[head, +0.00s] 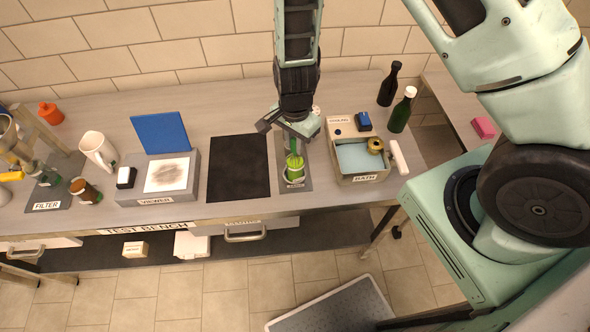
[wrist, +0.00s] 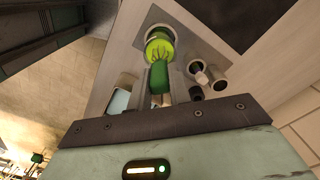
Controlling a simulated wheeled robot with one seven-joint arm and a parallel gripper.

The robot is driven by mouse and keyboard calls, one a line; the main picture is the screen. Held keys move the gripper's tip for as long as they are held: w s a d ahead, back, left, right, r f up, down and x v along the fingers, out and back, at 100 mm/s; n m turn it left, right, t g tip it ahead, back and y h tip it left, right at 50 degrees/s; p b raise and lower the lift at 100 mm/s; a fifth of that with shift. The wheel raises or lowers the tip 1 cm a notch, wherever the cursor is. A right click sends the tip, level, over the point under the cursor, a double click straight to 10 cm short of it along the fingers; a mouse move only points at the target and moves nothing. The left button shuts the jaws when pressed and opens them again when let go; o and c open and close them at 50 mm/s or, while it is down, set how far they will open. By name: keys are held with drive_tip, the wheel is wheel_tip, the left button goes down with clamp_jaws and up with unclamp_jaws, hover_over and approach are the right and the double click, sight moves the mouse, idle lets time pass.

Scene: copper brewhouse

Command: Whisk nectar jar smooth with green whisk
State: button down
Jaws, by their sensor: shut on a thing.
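The green whisk (head: 294,147) is upright, with its dark green handle in my gripper (head: 291,131). The handle also shows between the fingers in the wrist view (wrist: 160,75). The nectar jar (head: 295,170) stands on a narrow grey labelled mat (head: 283,150). It shows bright lime green in the wrist view (wrist: 159,46). The whisk's lower end is at the jar's mouth and seems to be inside it. I cannot tell how deep it reaches. My gripper is shut on the handle above the jar.
Right of the jar stands a bath box (head: 356,180) with a brass ring; two bottles (head: 399,112) stand behind it. A black mat (head: 238,167) lies to the left, then a viewer box (head: 160,192) with a raised blue lid. Small cups (wrist: 216,80) stand near the whisk.

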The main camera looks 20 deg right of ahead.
drive_tip(key=shift+r, duration=0.1)
wheel_tip(320, 180, up, 7)
drive_tip(key=p, duration=0.6)
drive_tip(key=shift+r+p, duration=0.35)
drive_tip(key=shift+r, duration=0.55)
